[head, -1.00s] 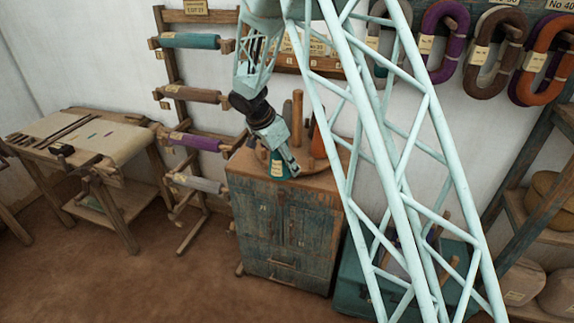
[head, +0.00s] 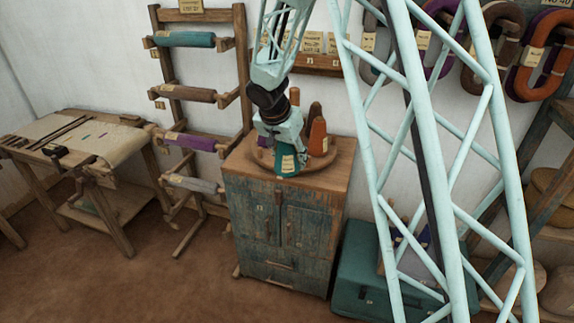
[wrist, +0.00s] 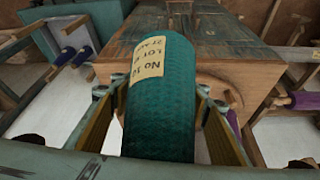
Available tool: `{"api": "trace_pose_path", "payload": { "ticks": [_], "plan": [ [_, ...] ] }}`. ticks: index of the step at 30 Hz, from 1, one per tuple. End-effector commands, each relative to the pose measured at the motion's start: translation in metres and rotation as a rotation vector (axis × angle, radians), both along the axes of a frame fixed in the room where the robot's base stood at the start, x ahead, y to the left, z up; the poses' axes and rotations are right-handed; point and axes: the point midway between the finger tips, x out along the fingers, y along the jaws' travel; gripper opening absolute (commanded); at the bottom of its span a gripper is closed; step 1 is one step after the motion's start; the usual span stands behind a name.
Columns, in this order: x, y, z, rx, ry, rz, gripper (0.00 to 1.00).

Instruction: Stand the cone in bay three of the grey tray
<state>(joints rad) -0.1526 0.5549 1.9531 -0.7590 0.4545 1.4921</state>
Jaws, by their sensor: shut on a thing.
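The teal cone (head: 288,164), with a cream paper label, is held by my gripper (head: 284,142) at the front of a round wooden tray on the cabinet. In the head view it looks roughly upright; I cannot tell whether its base touches anything. The wrist view shows the teal cone (wrist: 160,105) large between the two fingers of my gripper (wrist: 160,125), its label facing up.
The round wooden tray (head: 343,160) also carries an orange cone (head: 318,137) and brown ones on the blue-grey cabinet (head: 280,225). A roller rack (head: 243,75) stands left of it, with a work table (head: 85,135) farther left. Yarn hanks hang on the wall at right.

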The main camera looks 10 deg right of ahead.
Motion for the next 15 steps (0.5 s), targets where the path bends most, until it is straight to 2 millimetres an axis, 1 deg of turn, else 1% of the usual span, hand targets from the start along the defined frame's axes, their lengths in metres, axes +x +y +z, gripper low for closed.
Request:
{"api": "trace_pose_path", "payload": {
  "ticks": [6, 15],
  "plan": [
    [-0.009, -0.009, 0.011, 0.001, -0.002, 0.144, 0.29],
    [-0.017, -0.016, 0.024, 0.000, -0.003, 0.292, 0.29]
  ]
}}
